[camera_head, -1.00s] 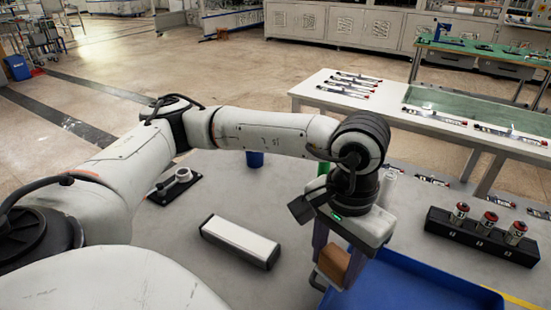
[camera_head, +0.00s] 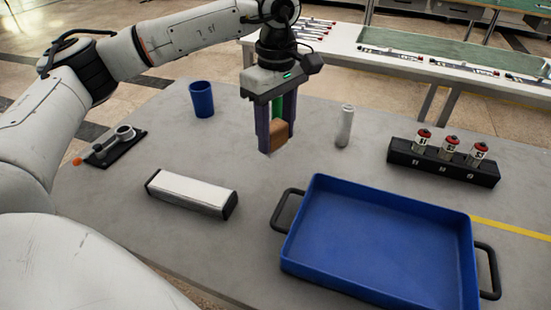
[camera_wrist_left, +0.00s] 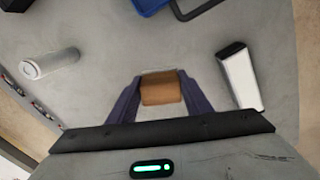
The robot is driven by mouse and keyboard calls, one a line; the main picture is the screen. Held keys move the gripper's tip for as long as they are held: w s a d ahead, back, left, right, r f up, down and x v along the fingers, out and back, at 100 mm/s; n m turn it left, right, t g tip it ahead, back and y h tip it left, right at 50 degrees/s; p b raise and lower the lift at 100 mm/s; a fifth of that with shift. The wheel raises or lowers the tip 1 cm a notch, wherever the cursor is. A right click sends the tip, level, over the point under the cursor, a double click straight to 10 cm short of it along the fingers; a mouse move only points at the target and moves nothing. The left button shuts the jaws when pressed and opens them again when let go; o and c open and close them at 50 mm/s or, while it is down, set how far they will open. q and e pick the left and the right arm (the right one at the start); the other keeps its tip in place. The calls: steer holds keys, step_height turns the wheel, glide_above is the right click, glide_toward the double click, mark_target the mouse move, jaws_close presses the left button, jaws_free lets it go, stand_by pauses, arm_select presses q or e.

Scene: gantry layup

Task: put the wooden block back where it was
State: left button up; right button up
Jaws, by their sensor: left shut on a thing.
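The wooden block (camera_head: 279,135) is brown and held between the two fingers of my left gripper (camera_head: 275,145), which is shut on it. The block also shows between the fingertips in the left wrist view (camera_wrist_left: 161,88). The gripper points down over the grey table (camera_head: 120,205), behind the blue tray. I cannot tell for sure whether the block touches the table or hangs a little above it. My right gripper is not in view.
An empty blue tray (camera_head: 318,185) with dark handles lies at front right. A white-topped bar (camera_head: 190,192) lies front left. A blue cup (camera_head: 202,99), a white cylinder (camera_head: 345,126) and a black rack (camera_head: 400,152) with red-capped cylinders stand around. A black fixture (camera_head: 118,146) lies at left.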

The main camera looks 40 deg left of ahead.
mark_target(276, 127)
arm_select(q)
steer(key=shift+f, duration=2.95)
steer(key=shift+f+b, duration=0.2)
steer(key=shift+b, duration=0.1)
steer(key=o, duration=1)
steer(key=shift+r, duration=0.1)
step_height(276, 127, up, 12)
steer(key=shift+r+p, duration=0.15)
steer(key=shift+p, duration=0.35)
